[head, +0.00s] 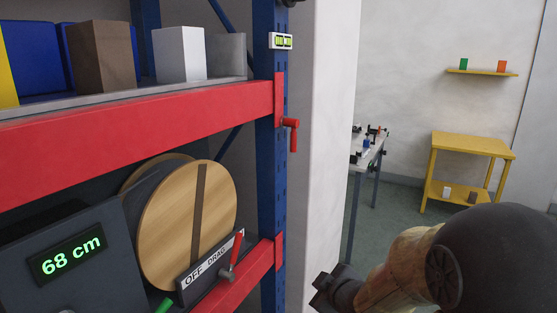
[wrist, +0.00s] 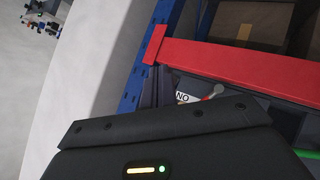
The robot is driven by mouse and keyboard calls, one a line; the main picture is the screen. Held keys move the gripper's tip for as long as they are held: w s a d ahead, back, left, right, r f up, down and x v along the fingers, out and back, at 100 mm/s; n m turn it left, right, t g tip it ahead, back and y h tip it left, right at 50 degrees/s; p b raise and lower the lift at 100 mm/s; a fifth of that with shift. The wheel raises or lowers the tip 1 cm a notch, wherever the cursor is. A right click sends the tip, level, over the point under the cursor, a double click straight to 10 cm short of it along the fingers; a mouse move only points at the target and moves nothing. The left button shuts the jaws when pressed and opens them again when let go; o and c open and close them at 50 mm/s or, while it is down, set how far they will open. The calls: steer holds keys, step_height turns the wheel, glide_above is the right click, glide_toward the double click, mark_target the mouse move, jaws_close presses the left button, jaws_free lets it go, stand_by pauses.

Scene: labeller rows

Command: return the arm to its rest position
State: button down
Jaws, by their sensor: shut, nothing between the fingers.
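My arm (head: 425,265) shows at the lower right of the head view, with a black rounded link and a tan section. My gripper (head: 324,289) is at its left end, low in the picture, in front of the white wall and right of the rack. It is shut and empty. In the wrist view the dark gripper body (wrist: 165,145) fills the bottom, with a yellow and green light on it. It appears apart from the rack.
A rack with red beams (head: 140,112) and a blue post (head: 270,150) stands left, holding boxes, a wooden disc (head: 170,225), a "68 cm" display (head: 72,257) and a red lever (head: 236,250). A yellow table (head: 470,145) and a workbench (head: 370,155) stand behind, right.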

steer(key=s+d+f+m+g+h+p, duration=0.1)
steer(key=s+m+g, duration=0.3)
steer(key=s, duration=0.4)
steer(key=s+d+f+m+g+h+p, duration=0.1)
steer(key=s+d+f+m+g+h, duration=0.1)
steer(key=s+d+m+g, duration=0.2)
steer(key=s+m, duration=0.3)
steer(key=s, duration=0.2)
steer(key=shift+s+d+f, duration=0.15)
steer(key=shift+f, duration=0.25)
